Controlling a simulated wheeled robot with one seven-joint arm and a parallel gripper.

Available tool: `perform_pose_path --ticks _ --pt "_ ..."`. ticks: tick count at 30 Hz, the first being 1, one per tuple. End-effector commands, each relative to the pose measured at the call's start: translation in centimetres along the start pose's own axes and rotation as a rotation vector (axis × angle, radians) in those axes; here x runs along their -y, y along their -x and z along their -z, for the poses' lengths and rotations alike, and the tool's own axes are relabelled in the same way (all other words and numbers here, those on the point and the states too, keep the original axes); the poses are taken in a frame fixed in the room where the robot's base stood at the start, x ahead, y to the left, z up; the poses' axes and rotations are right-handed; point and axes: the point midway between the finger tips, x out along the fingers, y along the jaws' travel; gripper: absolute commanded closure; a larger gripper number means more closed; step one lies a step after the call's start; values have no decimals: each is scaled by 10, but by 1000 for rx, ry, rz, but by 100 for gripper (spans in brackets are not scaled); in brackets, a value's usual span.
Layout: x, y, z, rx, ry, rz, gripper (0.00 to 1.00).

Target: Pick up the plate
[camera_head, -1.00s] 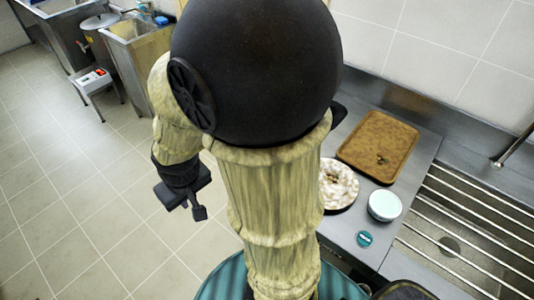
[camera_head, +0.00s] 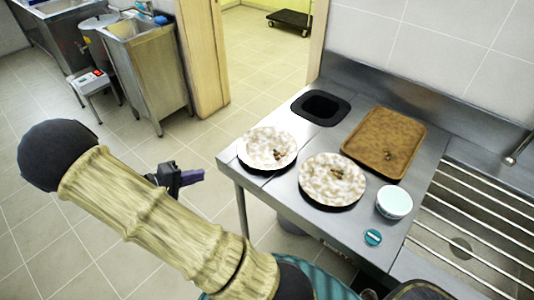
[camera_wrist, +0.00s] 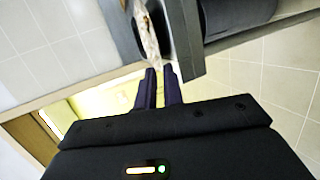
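Two round plates with mottled white and brown tops and dark rims lie on the steel counter in the head view. The left plate (camera_head: 262,142) is at the counter's left edge and the right plate (camera_head: 338,172) is beside it; both bear small brown scraps. My gripper (camera_head: 192,177) is left of the counter, off its edge and apart from both plates. In the wrist view its two dark purple fingers (camera_wrist: 160,86) show a narrow gap with nothing between them. Beyond the tips, part of a plate (camera_wrist: 150,42) shows at the counter edge; which plate I cannot tell.
A barred sink (camera_head: 470,215) is at right.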

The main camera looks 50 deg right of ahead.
Motion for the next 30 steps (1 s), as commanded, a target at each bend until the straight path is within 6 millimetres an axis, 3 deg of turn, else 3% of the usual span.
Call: perform_pose_path --ticks 4,16,30 --pt "2 2 11 -36 -27 -70 91" --pt "0 -6 10 -32 -27 -67 91" --pt "-6 -86 13 -29 -25 -67 91"
